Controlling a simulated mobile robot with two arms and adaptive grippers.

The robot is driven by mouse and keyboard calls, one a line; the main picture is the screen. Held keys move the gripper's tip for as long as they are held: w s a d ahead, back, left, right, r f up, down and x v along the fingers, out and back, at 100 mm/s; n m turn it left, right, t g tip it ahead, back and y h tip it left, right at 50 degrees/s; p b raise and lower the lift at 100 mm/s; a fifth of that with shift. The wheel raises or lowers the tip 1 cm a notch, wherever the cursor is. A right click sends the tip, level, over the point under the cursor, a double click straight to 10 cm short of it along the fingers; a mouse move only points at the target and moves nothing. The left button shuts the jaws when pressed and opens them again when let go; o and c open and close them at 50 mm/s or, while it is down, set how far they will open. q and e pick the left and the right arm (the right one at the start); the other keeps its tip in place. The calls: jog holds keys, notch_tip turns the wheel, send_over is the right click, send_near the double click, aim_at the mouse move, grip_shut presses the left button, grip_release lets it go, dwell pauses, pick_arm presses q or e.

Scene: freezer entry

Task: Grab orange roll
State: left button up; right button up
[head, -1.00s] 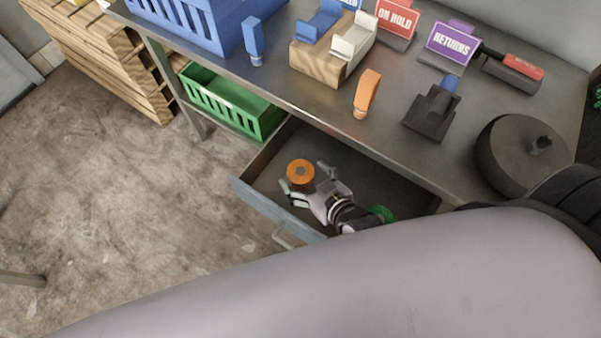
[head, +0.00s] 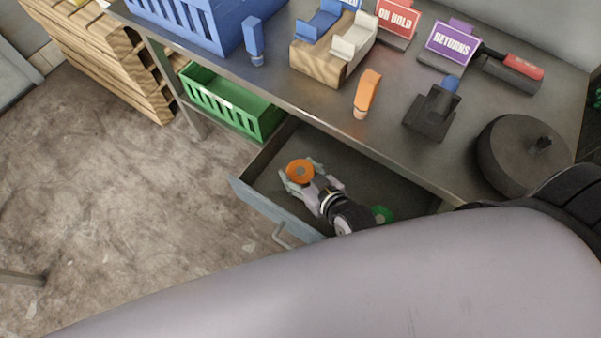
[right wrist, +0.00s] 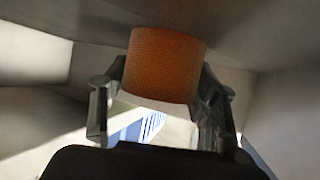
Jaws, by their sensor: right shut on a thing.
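The orange roll (head: 300,171) is in the open drawer (head: 262,205) under the table. My right gripper (head: 299,180) is shut on it, with one finger on each side. In the right wrist view the roll (right wrist: 165,64) sits between the two fingers (right wrist: 160,88), its ribbed orange side facing the camera. Whether the roll touches the drawer floor I cannot tell. My left gripper is not in view.
A green roll (head: 382,215) lies in the drawer beside my right wrist. The metal table (head: 310,97) overhangs the drawer and holds signs, an orange marker (head: 367,94) and a dark round object (head: 510,160). A green crate (head: 228,104) stands left of the drawer.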

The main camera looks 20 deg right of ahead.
jog(key=c, duration=0.4)
jog(key=shift+c, duration=0.4)
jog(key=shift+r, duration=0.1)
